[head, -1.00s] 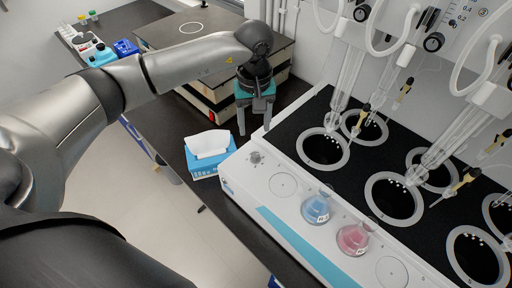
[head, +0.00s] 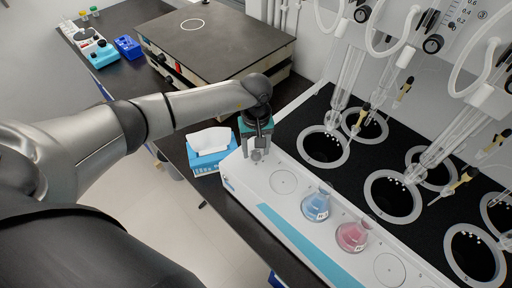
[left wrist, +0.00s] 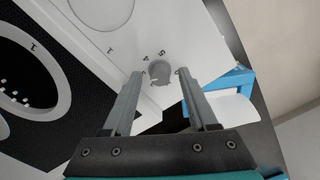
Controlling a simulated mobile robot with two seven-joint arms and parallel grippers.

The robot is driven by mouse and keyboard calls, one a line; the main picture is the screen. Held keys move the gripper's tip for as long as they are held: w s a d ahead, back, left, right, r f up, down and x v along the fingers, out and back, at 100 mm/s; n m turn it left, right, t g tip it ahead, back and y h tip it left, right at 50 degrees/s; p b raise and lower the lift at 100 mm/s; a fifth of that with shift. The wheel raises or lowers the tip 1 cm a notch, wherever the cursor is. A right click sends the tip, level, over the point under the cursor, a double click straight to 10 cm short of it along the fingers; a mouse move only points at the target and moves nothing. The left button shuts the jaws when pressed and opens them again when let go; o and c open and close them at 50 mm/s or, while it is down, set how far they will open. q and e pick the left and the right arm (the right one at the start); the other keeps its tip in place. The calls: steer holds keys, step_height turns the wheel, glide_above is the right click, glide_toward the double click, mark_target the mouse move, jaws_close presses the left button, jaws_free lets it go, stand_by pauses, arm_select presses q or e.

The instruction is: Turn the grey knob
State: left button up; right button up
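The grey knob (head: 257,156) is a small round dial on the top of the white distiller panel (head: 262,203), at its left end. In the left wrist view the knob (left wrist: 160,73) shows between and just beyond my fingertips, with printed numbers near it. My left gripper (head: 256,149) points down over the knob and is open, with one finger on each side. The left wrist view also shows the open gripper (left wrist: 158,76), with gaps between fingers and knob. I cannot tell whether the tips are level with the knob. My right gripper is not in view.
A blue tissue box (head: 208,161) stands just left of the panel. A blue flask (head: 316,204) and a pink flask (head: 352,235) stand on the panel to the right. Glassware hangs over black wells behind. A hotplate-like box (head: 222,40) stands at the back.

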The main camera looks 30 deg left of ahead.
arm_select(q)
jaws_close()
stand_by(0.3)
